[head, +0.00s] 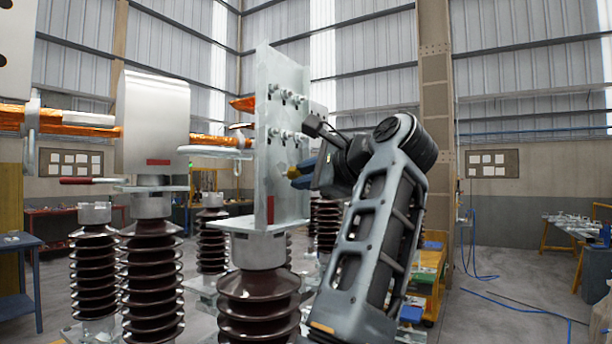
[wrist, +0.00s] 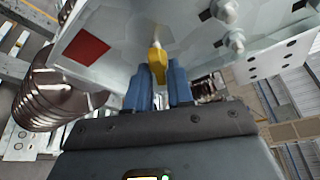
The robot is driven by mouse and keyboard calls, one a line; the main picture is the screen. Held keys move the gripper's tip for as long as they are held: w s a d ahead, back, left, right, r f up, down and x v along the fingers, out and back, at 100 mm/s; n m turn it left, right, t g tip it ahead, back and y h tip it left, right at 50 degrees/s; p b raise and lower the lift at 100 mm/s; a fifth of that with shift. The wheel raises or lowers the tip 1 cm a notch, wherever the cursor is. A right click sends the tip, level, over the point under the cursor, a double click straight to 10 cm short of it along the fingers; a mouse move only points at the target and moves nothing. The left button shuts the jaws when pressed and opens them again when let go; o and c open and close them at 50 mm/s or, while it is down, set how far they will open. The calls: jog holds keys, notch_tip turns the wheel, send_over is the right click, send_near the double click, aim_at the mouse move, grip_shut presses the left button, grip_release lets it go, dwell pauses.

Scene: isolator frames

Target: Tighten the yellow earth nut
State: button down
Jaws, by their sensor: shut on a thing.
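The yellow earth nut (wrist: 157,62) shows in the wrist view at the tips of my gripper (wrist: 158,80), in front of a pale metal plate. The gripper's two blue fingers are shut on the nut, one on each side. In the head view my gripper (head: 300,176) reaches the lower right face of the upright metal plate (head: 284,205), with the yellow nut (head: 293,172) at its tips. The nut's thread and its contact with the plate are too small to make out.
Several silver bolts (head: 286,95) stick out of the plate above my gripper. A brown ribbed insulator (head: 258,300) carries the plate. More insulators (head: 150,275) stand at the left, with copper-coloured bars (head: 70,122) above. Open floor lies at the right, with a blue hose (head: 525,307).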

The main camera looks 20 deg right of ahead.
jog(key=m+g+y, duration=0.1)
jog(key=m, duration=0.1)
jog(key=m+g+y, duration=0.1)
jog(key=m, duration=0.2)
jog(key=m+g, duration=0.2)
jog(key=shift+s+a+f+m+y, duration=0.1)
jog(key=shift+a+f+m+y, duration=0.05)
jog(key=shift+f+m+y, duration=0.2)
dwell(0.5)
jog(key=c, duration=1)
grip_release()
jog(key=shift+r, duration=0.15)
